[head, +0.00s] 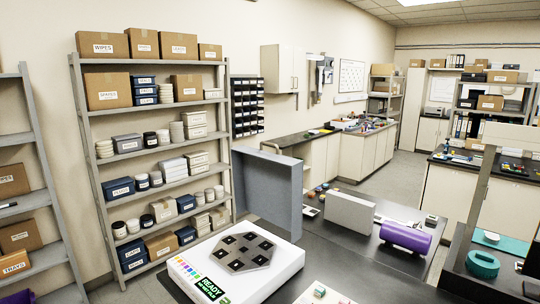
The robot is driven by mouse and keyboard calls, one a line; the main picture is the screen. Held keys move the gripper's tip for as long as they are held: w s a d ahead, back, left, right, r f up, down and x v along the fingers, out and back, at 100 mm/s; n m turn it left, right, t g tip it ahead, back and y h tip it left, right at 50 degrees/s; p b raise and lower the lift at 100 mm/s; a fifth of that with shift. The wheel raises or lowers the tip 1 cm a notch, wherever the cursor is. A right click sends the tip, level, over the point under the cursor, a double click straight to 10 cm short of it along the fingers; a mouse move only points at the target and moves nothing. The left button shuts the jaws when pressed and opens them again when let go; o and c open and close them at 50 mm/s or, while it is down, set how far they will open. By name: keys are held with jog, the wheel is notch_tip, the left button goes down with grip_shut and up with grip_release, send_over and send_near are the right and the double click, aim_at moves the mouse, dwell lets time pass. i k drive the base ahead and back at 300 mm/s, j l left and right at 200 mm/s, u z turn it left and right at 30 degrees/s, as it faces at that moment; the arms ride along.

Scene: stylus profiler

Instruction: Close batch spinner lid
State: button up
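The batch spinner (195,264) is a low white box at the bottom, left of centre. On its top is a dark grey platter with several black square pieces on it. Its front shows a row of coloured squares and a label or screen reading "READY"; smaller text is hard to read. A blue-grey panel, which looks like the spinner lid (266,188), stands upright at the back of the box, so the lid is open. The hinge is not clearly visible. My gripper is not in view.
The spinner stands on a dark bench (375,280). To its right are an upright light-grey block (349,213) and a purple cylinder (405,237). A teal round item (482,264) lies at the far right. A loaded shelf rack (160,150) stands behind to the left.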

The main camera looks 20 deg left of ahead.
aim_at(269, 186)
jog(key=j+u, duration=0.1)
jog(key=u, duration=0.35)
jog(key=j+u, duration=0.15)
jog(key=u, duration=0.35)
jog(key=j+u, duration=0.1)
jog(key=u, duration=0.35)
jog(key=i+j+u, duration=0.45)
jog(key=i+j, duration=0.95)
jog(key=i, duration=0.85)
jog(key=i+j+u, duration=0.1)
jog(key=i, duration=0.95)
jog(key=i+l+z, duration=0.1)
jog(key=i+z, duration=0.75)
jog(key=z, duration=0.15)
jog(key=i+j+z, duration=0.25)
jog(key=i+z, duration=0.2)
jog(key=i+l+z, duration=0.2)
jog(key=i+z, duration=1.1)
jog(key=i+j, duration=0.05)
jog(key=i, duration=0.05)
